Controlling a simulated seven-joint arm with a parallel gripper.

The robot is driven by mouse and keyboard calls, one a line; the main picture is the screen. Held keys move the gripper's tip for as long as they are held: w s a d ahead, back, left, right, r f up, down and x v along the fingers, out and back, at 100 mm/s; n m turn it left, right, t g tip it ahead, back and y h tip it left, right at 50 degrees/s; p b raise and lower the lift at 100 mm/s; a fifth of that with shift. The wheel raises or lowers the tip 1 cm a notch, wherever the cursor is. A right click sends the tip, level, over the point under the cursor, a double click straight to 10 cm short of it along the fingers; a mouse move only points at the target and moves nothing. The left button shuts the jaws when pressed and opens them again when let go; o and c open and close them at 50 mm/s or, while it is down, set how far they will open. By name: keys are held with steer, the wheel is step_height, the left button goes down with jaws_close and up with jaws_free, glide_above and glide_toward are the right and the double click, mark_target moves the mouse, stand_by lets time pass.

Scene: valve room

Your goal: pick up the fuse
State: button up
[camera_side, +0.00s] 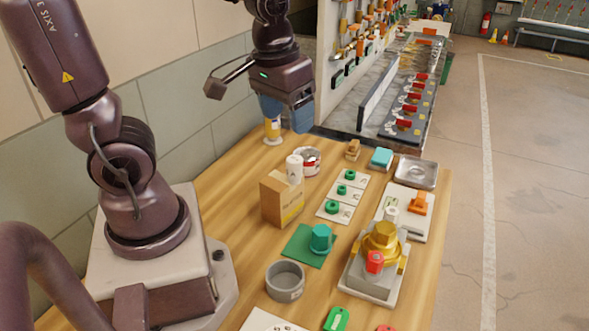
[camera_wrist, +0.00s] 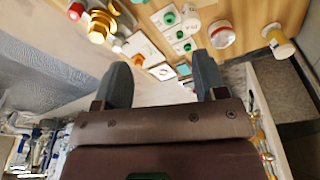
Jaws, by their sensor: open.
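The fuse looks to be the small white cylinder (camera_side: 391,211) standing on a white plate (camera_side: 422,229), between the gold valve and an orange part. In the wrist view, a small pale piece beside the gold valve seems to be the same fuse (camera_wrist: 117,46). My gripper (camera_side: 287,113) is open and empty, raised over the far left of the table, well away from the fuse. Its two fingers (camera_wrist: 161,65) stand apart in the wrist view, with nothing between them.
The gold valve (camera_side: 382,242) with a red cap stands close in front of the fuse; the orange part (camera_side: 418,204) is right beside it. A metal tray (camera_side: 416,172) lies behind.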

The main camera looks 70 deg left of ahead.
mark_target(295, 159)
steer(key=w+a+f+n, duration=0.1)
steer(key=a+f+n, duration=0.1)
steer(key=f, duration=0.3)
steer(key=w+a+f+n, duration=0.1)
steer(key=a+f+n, duration=0.1)
steer(key=f+n, duration=0.2)
steer(key=w+a+f+n+g+y, duration=0.1)
steer(key=a+f+n, duration=0.2)
steer(key=f, duration=0.4)
steer(key=shift+w+f, duration=0.15)
steer(key=shift+w, duration=0.25)
steer(key=c, duration=1.1)
